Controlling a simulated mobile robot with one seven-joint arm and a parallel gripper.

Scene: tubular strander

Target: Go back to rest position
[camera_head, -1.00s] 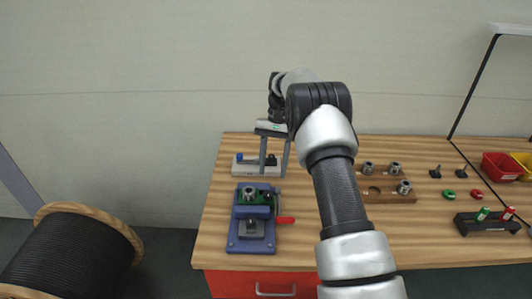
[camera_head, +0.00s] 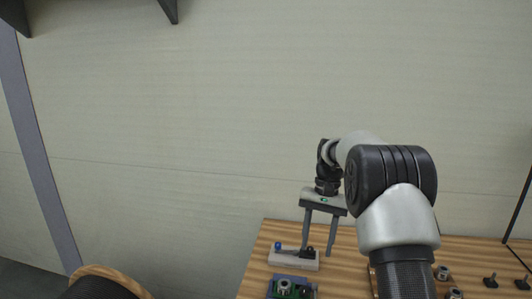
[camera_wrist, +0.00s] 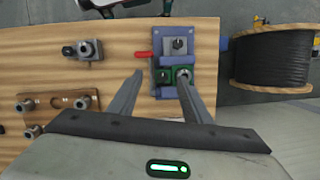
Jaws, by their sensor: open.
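My gripper (camera_head: 317,252) is open, with its two grey fingers apart and pointing down over the workbench (camera_head: 262,236). Nothing is between the fingers. It also shows in the wrist view (camera_wrist: 160,76), where the fingertips reach toward the blue fixture (camera_wrist: 165,90), which carries a green part (camera_wrist: 166,76). In the head view, the gripper appears behind that fixture and near a small grey block (camera_head: 284,258) with a blue knob. I cannot tell its height above the bench.
A brown holder (camera_wrist: 40,107) with metal fittings lies at the left in the wrist view, with another metal fitting (camera_wrist: 84,50) behind it. A cable spool (camera_wrist: 272,58) stands beside the bench. Dark small parts (camera_head: 490,282) are at right. The wall is behind.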

